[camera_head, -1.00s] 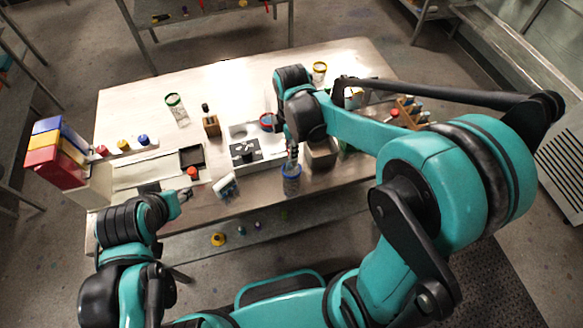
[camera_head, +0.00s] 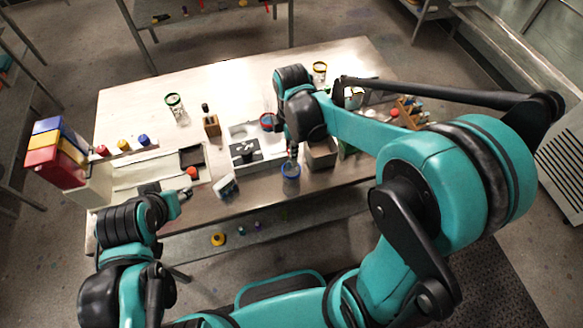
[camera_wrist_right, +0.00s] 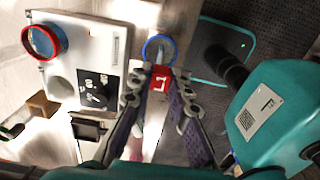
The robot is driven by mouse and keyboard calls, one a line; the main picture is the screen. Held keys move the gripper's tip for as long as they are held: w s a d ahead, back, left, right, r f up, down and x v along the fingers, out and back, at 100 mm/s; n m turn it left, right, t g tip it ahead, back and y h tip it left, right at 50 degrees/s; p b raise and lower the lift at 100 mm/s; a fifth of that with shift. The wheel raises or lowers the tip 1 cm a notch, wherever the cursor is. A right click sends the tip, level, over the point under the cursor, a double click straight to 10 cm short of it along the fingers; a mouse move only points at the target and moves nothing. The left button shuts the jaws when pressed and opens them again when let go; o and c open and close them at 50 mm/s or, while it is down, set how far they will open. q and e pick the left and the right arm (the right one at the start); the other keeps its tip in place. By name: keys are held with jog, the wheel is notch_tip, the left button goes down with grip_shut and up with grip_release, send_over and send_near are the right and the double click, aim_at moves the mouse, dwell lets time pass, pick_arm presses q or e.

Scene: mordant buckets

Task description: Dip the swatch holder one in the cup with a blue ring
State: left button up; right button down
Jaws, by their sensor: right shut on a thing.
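The cup with a blue ring (camera_head: 290,178) stands near the table's front edge. In the right wrist view its blue ring (camera_wrist_right: 146,44) shows just beyond my fingertips. My right gripper (camera_head: 292,153) points down above this cup. It is shut on a swatch holder, whose red tag (camera_wrist_right: 160,79) marked "L1" shows between the fingers (camera_wrist_right: 160,92). The holder lines up with the ring; how far its lower end reaches into the cup cannot be made out. My left gripper (camera_head: 186,194) is low at the table's front left, its fingers too small to judge.
A white station with a black dial (camera_wrist_right: 94,88) and a red-ringed cup (camera_wrist_right: 44,41) stands left of the blue-ringed cup. A tilted clear container (camera_head: 226,187) is at the front edge.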

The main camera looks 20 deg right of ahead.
dwell(0.5)
jog(key=shift+r+p, duration=1.2)
jog(key=shift+r, duration=0.35)
jog(key=shift+d, duration=0.1)
